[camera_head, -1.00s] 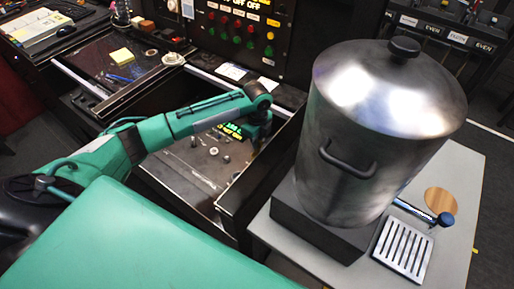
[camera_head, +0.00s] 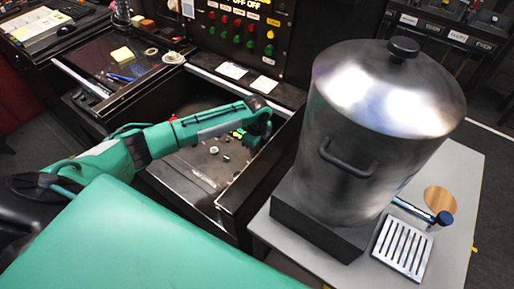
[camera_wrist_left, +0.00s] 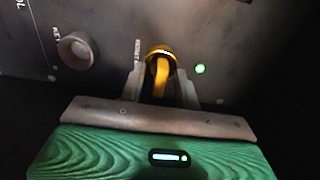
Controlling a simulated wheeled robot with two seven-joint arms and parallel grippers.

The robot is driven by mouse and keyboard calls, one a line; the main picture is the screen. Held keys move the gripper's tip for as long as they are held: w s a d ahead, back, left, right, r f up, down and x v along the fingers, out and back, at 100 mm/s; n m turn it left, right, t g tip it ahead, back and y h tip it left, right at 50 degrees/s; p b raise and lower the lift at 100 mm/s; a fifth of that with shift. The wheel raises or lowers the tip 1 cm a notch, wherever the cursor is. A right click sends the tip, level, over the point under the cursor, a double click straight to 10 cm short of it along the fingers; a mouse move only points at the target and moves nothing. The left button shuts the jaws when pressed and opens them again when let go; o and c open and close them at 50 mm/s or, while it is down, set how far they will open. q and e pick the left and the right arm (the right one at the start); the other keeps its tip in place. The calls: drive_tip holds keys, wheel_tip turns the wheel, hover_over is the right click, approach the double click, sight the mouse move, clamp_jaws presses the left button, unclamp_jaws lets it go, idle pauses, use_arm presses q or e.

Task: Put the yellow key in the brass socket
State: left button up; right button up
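In the left wrist view, the yellow key (camera_wrist_left: 161,76) stands between the fingers of my left gripper (camera_wrist_left: 160,88), which looks shut on it. The key's far end meets a round, brass-coloured ring, the brass socket (camera_wrist_left: 162,50), in a dark panel. How deep the key sits in it is hidden. In the head view my left gripper (camera_head: 254,140) is low over the open drawer, mostly hidden by my own wrist. My right gripper is not in view.
A green light (camera_wrist_left: 200,69) glows right of the socket, and a round knob (camera_wrist_left: 76,50) stands to its left. In the head view the open drawer (camera_head: 192,172) holds small knobs. A large metal pot (camera_head: 385,120) stands close on the right, on a grey table (camera_head: 462,180).

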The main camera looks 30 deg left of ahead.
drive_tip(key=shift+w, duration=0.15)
use_arm(q)
wheel_tip(320, 180, up, 12)
drive_tip(key=shift+r+b, duration=0.2)
drive_tip(key=shift+b, duration=0.2)
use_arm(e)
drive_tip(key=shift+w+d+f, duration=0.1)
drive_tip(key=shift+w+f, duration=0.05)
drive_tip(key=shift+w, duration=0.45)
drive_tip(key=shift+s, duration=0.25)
